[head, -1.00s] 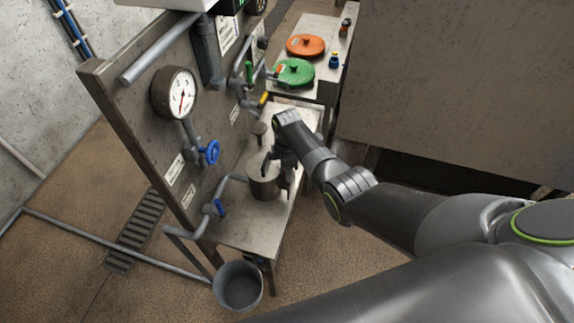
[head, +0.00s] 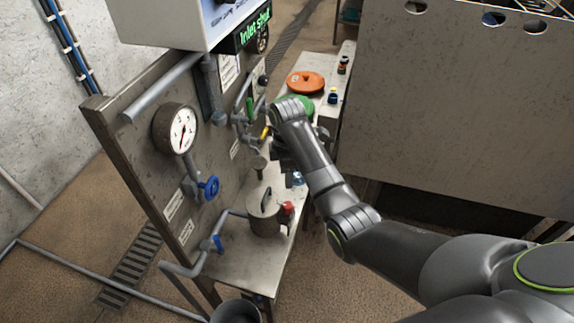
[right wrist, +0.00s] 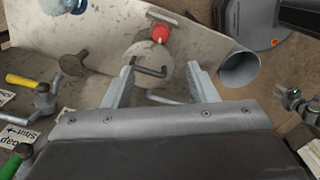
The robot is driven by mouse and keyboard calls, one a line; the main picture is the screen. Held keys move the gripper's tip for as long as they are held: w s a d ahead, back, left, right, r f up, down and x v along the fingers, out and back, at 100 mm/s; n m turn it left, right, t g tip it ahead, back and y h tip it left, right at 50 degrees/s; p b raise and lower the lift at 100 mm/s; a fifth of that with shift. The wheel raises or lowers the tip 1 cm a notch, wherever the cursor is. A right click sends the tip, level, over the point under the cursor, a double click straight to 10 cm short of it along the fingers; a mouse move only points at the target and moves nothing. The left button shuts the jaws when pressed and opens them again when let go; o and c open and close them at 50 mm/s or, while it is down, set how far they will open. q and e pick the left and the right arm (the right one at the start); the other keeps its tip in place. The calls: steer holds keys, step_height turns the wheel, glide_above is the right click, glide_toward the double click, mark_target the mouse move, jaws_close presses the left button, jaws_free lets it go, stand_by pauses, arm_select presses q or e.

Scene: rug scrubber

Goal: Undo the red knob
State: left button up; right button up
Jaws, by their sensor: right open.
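The red knob (head: 288,207) is on the side of a grey metal canister (head: 262,217) with a dark bent handle on top. It also shows in the right wrist view (right wrist: 160,33), at the canister's far edge. The canister stands upright on the narrow metal bench (head: 242,256). My right gripper (head: 284,158) is above and beyond the canister in the head view, apart from the knob. In the right wrist view its two fingers (right wrist: 160,75) are spread, with the canister lid (right wrist: 152,68) beyond them and nothing between them. My left gripper is not in view.
The panel behind the bench carries a gauge (head: 176,129), a blue valve (head: 210,187) and pipes. A blue-handled tap (head: 218,243) is left of the canister. A grey bucket (head: 235,311) is below. An orange lid (head: 306,82) lies on the back bench. A large grey panel (head: 450,100) stands right.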

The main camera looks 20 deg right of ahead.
steer(key=shift+r, duration=1.45)
steer(key=s+d+f+m+b, duration=0.25)
steer(key=s+f, duration=0.35)
steer(key=f, duration=0.7)
steer(key=s+d+f+m+b, duration=0.2)
steer(key=s+d+f+m, duration=0.3)
steer(key=f, duration=0.9)
steer(key=s+d+f+m+b, duration=0.1)
steer(key=s+f+m+b, duration=0.1)
steer(key=s+f, duration=0.8)
steer(key=s+d+f+m+b, duration=0.1)
steer(key=s+f+m, duration=0.1)
steer(key=s+f, duration=0.4)
steer(key=s+d+f+m+b, duration=0.1)
steer(key=s+f, duration=0.6)
steer(key=s, duration=0.7)
steer(key=s+d+f+m+t+h+b, duration=0.1)
steer(key=s+d+f+m, duration=0.1)
steer(key=s+f+m, duration=0.2)
steer(key=s+f, duration=0.3)
steer(key=s, duration=0.4)
steer(key=shift+d+f+b, duration=0.2)
steer(key=shift+d+b, duration=0.1)
